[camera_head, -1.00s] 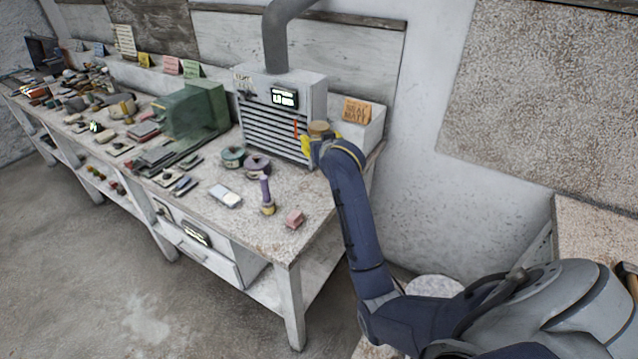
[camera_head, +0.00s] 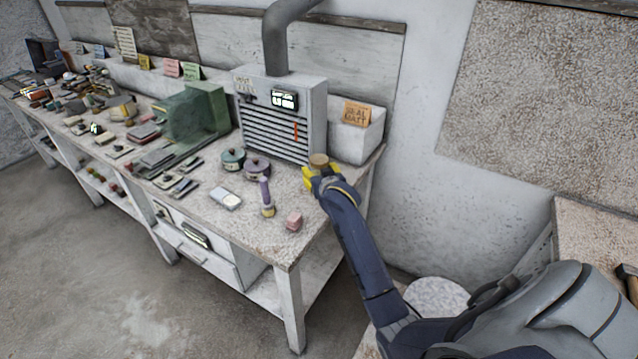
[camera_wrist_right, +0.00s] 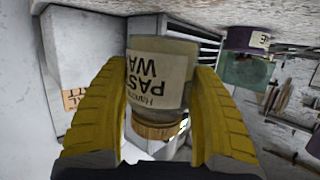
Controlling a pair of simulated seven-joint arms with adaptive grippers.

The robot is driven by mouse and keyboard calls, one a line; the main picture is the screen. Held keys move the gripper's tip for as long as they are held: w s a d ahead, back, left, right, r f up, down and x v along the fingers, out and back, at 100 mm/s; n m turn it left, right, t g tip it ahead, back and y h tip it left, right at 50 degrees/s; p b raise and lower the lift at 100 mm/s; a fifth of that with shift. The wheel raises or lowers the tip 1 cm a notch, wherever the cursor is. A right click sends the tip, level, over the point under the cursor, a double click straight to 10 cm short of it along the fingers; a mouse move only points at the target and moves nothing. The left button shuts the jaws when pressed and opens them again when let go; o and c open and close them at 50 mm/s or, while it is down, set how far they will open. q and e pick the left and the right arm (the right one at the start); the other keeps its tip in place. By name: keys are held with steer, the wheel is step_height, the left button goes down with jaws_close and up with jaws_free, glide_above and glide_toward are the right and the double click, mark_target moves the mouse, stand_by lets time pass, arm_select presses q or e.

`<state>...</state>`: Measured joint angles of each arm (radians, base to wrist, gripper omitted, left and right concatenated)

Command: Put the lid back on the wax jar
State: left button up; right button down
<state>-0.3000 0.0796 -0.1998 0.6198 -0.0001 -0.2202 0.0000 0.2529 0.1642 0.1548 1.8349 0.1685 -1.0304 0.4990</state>
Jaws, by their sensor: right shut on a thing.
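The wax jar (camera_wrist_right: 160,78) is pale, with a "PASTE WAX" label that reads upside down in the right wrist view. A ribbed tan-brown band or lid (camera_wrist_right: 158,129) is at its lower end there. I cannot tell whether that is the seated lid or the bare mouth. In the head view its round tan top (camera_head: 319,159) shows above my right gripper (camera_head: 314,178). The yellow fingers of my right gripper (camera_wrist_right: 161,90) close on both sides of the jar's body. Whether the jar's base touches the bench is unclear. My left gripper is not in view.
The bench (camera_head: 240,232) holds a teal pot (camera_head: 233,160), a purple pot (camera_head: 257,169), a purple-handled tool (camera_head: 266,197), a pink block (camera_head: 294,221) and a pale slab (camera_head: 225,199). A slatted grey heater (camera_head: 283,115) stands behind. Bare bench lies near the front right corner.

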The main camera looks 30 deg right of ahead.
steer(key=shift+f, duration=2.05)
steer(key=shift+f, duration=0.15)
steer(key=shift+c, duration=1.9)
jaws_free()
steer(key=v, duration=1.2)
